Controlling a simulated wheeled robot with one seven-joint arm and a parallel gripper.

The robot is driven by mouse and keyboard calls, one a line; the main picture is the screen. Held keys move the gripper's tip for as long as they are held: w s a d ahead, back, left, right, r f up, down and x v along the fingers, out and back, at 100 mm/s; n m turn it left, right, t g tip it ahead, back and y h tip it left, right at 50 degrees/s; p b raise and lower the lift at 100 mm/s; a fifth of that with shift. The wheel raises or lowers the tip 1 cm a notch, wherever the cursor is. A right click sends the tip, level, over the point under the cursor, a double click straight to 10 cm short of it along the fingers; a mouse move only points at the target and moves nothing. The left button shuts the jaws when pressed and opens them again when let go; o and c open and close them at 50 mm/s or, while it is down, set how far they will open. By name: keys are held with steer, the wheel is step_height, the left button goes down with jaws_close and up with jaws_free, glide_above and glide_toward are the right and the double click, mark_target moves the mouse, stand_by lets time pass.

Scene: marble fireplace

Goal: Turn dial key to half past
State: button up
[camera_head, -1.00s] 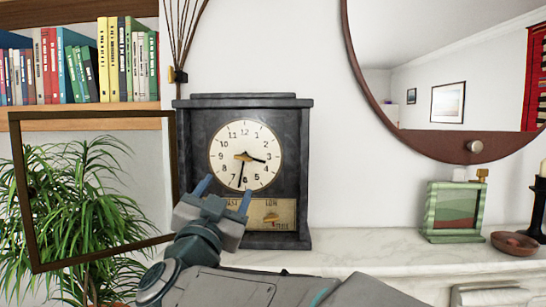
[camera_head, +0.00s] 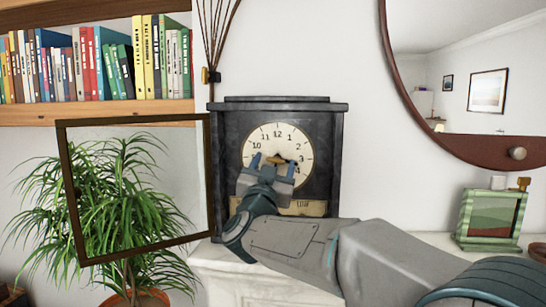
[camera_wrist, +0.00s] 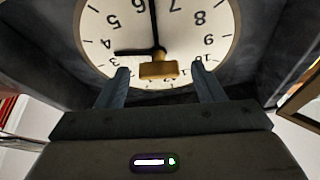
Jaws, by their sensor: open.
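The black clock (camera_head: 333,160) stands on the mantel with its cream dial (camera_head: 297,141) facing me. The dial shows upside down in the wrist view (camera_wrist: 225,35). A brass dial key (camera_wrist: 158,69) sits at its centre. One black hand points near the 6, the other between 3 and 4. My gripper (camera_head: 272,164) is in front of the dial in the head view and hides its lower part. In the wrist view my gripper (camera_wrist: 161,74) is open. Its fingers stand on either side of the key, with a gap on each side.
The clock's framed glass door (camera_head: 66,190) is swung open to the left, before a leafy plant (camera_head: 120,200). A green frame (camera_head: 466,220) stands on the mantel at the right. A bookshelf (camera_head: 100,112) is upper left, a round mirror (camera_head: 440,138) upper right.

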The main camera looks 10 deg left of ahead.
steer(key=shift+w+r, duration=0.1)
steer(key=shift+w, duration=0.15)
steer(key=c, duration=1)
steer(key=shift+d+n+y+b, duration=0.1)
steer(key=shift+n+y+b, duration=0.45)
steer(key=shift+n, duration=0.65)
steer(key=shift+n+y, duration=0.25)
steer(key=shift+n, duration=0.25)
steer(key=o, duration=1)
